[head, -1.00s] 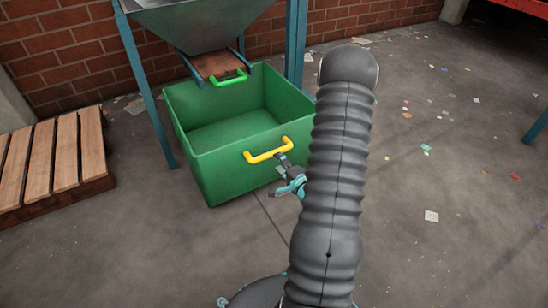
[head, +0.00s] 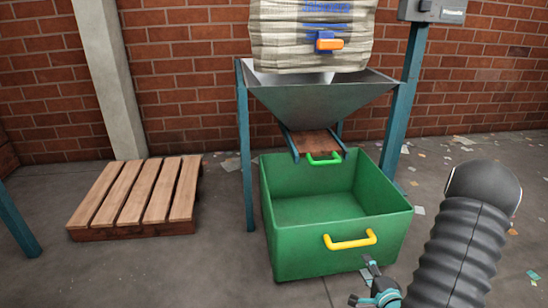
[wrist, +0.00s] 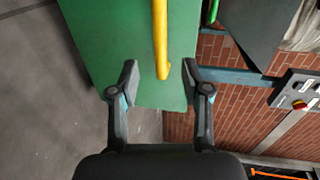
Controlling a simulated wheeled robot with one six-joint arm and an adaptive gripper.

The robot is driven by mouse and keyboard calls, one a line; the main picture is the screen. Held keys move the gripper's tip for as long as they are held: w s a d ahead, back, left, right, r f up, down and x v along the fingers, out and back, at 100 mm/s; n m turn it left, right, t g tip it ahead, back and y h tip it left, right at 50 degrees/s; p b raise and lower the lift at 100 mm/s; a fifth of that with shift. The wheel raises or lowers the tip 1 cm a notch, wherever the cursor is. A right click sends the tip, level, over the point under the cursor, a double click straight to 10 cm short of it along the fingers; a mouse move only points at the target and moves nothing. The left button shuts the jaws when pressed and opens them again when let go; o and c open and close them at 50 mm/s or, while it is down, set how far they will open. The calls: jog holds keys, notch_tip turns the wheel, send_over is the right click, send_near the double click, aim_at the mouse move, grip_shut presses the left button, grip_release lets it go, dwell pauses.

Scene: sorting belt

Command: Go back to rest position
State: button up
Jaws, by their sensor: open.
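My gripper (wrist: 160,85) is open in the wrist view, with its two fingers apart. The yellow handle (head: 350,241) on the front of the green bin (head: 300,262) shows between and beyond the fingers in the wrist view (wrist: 160,40). Nothing is held; I cannot tell the exact gap to the handle. The green bin stands on the floor under the hopper and looks empty inside.
A grey hopper (head: 322,103) on blue legs stands over the bin, with a big bag (head: 285,40) above it. A green handle (head: 325,160) sits at the chute's slide. A wooden pallet (head: 140,195) lies to the left. Paper scraps litter the floor at right.

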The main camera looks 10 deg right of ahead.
jog(key=s+d+f+n+g, duration=0.2)
jog(key=s+f+n+g, duration=0.5)
jog(key=s+f+g, duration=0.35)
notch_tip(320, 180, up, 10)
jog(key=s+a+n+g+p, duration=0.2)
jog(key=s+a+n+g, duration=0.1)
jog(key=n+g, duration=0.1)
jog(key=s+a+r+n+t+p, duration=0.1)
jog(key=a+r+n+p, duration=0.1)
jog(key=a+r, duration=0.6)
jog(key=s+a+r+n+t+y+p, duration=0.1)
jog(key=a+r, duration=0.6)
jog(key=r, duration=0.9)
jog(key=s+a+r+n+t+p, duration=0.1)
jog(key=a+r+n+p, duration=0.3)
jog(key=a+r, duration=0.4)
notch_tip(320, 180, up, 5)
jog(key=shift+a+r+n+t+p, duration=0.1)
jog(key=shift+a+n+t+p, duration=0.25)
jog(key=shift+t, duration=0.4)
